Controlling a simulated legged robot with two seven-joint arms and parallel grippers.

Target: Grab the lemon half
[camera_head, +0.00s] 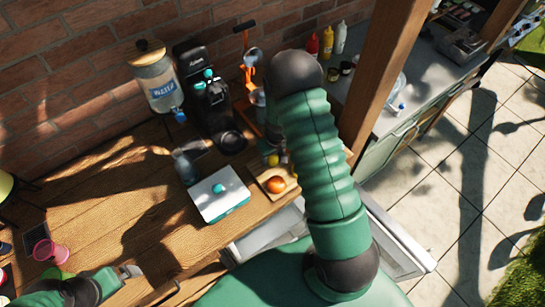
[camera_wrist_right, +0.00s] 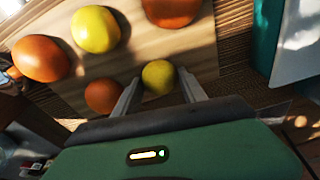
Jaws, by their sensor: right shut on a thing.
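In the right wrist view, a small yellow lemon piece (camera_wrist_right: 158,76), which I take as the lemon half, sits between the fingertips of my right gripper (camera_wrist_right: 158,88). The gripper is shut on it, over the wooden board (camera_wrist_right: 145,52). Its cut face cannot be made out. In the head view, my green right arm largely hides this gripper. A larger yellow lemon (camera_wrist_right: 96,29) lies apart at the upper left of the wrist view. My left gripper (camera_head: 130,271) is at the lower left of the head view, over the table; its jaws are too small to judge.
Oranges (camera_wrist_right: 40,58) (camera_wrist_right: 104,96) (camera_wrist_right: 172,10) lie around the lemon piece. A white-lidded teal box (camera_head: 218,194) stands left of the board. A coffee machine (camera_head: 208,100), water dispenser (camera_head: 157,80) and orange press (camera_head: 249,75) stand behind. A pink cup (camera_head: 48,252) is at left.

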